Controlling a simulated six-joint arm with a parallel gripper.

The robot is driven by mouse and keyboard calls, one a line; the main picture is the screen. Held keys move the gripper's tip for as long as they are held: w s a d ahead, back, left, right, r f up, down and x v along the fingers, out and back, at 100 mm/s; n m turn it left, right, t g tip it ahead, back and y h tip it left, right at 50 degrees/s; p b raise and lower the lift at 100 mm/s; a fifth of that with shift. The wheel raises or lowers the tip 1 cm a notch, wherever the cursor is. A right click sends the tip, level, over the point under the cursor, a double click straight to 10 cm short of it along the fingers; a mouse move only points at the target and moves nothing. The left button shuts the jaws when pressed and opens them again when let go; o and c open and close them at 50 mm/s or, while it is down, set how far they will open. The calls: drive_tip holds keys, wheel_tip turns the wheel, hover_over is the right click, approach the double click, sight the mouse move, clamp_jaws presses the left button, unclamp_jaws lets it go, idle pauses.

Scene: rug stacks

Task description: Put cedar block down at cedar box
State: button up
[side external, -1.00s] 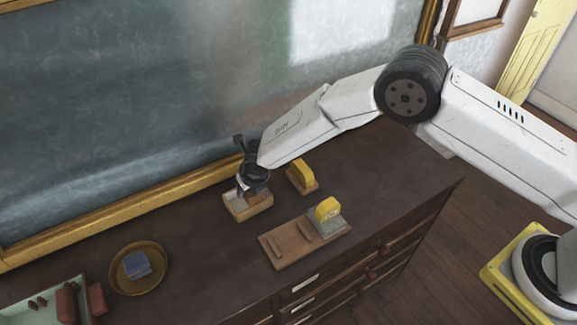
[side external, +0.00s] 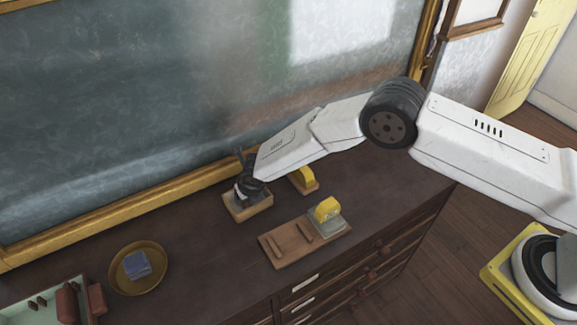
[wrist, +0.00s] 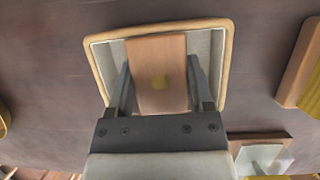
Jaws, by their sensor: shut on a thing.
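In the side view, my gripper (side external: 246,188) is down at the box (side external: 240,215), hiding the block. I cannot tell whether the block touches the floor of the box.
A yellow-topped piece (side external: 304,176) on a wooden base stands close behind and right of the box. A wooden tray (side external: 280,250) with a yellow-and-grey piece (side external: 327,210) is in front. A brass bowl (side external: 120,285) with a blue block (side external: 138,264) and a green tray (side external: 40,298) are left.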

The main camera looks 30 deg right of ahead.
drive_tip(key=shift+f, duration=0.1)
drive_tip(key=o, duration=1.3)
drive_tip(key=shift+c, duration=0.2)
drive_tip(key=v, duration=1.2)
